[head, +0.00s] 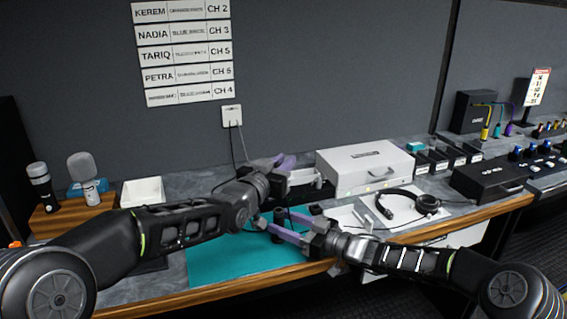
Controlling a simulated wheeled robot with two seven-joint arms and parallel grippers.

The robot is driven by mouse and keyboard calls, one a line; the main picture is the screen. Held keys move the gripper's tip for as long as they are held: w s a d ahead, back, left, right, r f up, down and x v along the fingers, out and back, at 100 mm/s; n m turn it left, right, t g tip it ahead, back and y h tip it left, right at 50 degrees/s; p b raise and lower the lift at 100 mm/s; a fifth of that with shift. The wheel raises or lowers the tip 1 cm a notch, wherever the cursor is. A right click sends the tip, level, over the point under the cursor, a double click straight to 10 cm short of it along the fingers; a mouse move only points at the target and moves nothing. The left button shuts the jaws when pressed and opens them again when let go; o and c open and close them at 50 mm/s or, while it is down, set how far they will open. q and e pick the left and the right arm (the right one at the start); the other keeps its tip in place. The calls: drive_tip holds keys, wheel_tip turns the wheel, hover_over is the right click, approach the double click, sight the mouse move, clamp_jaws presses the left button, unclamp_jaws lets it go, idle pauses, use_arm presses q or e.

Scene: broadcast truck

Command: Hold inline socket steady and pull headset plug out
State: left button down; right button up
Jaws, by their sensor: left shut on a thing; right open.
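My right gripper (274,218) is lower and nearer, over the mat. Its purple fingers point left and are apart. A dark bit shows near its fingers, too small to name. The black headset (410,205) lies on a white sheet to the right. I cannot make out its plug.
A white case (366,167) stands behind the headset. A cable runs down from the wall outlet (232,115) behind my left gripper. A white bin (143,191) and a wooden stand (72,215) with microphones are at left. A black box (488,180) is at right.

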drive_tip(key=v, duration=1.1)
drive_tip(key=shift+s+d, duration=0.15)
drive_tip(key=shift+d, duration=0.1)
